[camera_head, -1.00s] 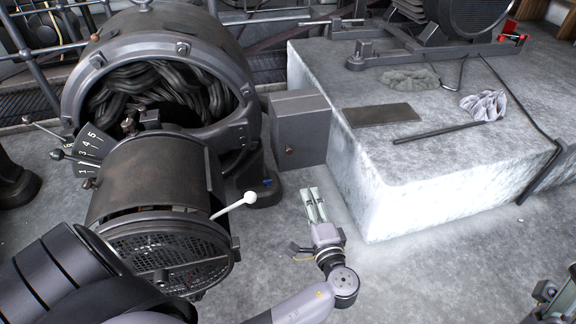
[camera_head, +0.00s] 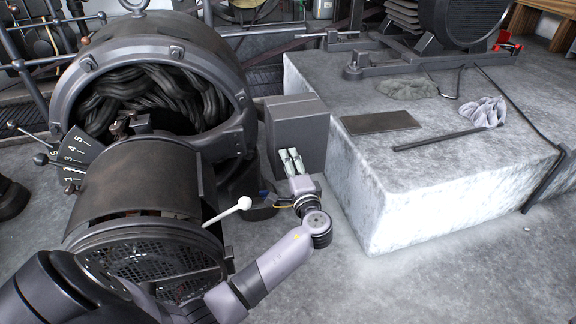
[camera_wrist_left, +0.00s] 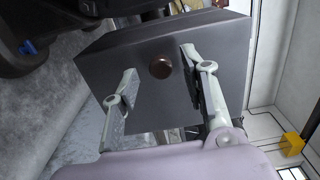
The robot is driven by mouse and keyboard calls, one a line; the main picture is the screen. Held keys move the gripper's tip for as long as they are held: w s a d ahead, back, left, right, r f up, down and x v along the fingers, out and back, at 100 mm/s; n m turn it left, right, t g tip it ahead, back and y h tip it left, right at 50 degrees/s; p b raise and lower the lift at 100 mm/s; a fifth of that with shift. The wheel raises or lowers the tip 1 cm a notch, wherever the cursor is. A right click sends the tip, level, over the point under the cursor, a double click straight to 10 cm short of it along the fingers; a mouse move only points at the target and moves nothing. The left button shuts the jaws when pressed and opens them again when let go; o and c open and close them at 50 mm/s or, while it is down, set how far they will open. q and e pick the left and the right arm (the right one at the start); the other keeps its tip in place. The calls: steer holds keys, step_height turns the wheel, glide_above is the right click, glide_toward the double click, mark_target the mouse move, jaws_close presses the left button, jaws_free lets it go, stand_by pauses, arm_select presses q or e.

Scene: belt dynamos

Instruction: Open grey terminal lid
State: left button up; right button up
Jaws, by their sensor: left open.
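The grey terminal box (camera_head: 296,108) sits at the right side of the large dynamo, beside the concrete block. In the left wrist view, its flat front lid (camera_wrist_left: 150,105) faces me and carries a round brown knob (camera_wrist_left: 161,68). My left gripper (camera_head: 291,158) is just in front of the box and hides the knob in the head view. The left gripper (camera_wrist_left: 158,78) is open in the wrist view, with one finger on each side of the knob. I cannot tell whether the fingers touch the lid. The lid looks closed. My right gripper is not in view.
The dynamo (camera_head: 150,55) with its dark windings is left of the box. A white-knobbed lever (camera_head: 244,203) sticks out near my left arm. The concrete block (camera_head: 420,190) stands close on the right. A plate, rod and cloth lie on it.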

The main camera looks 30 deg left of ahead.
arm_select(q)
steer(key=shift+x, duration=0.8)
steer(key=shift+c, duration=0.2)
jaws_close()
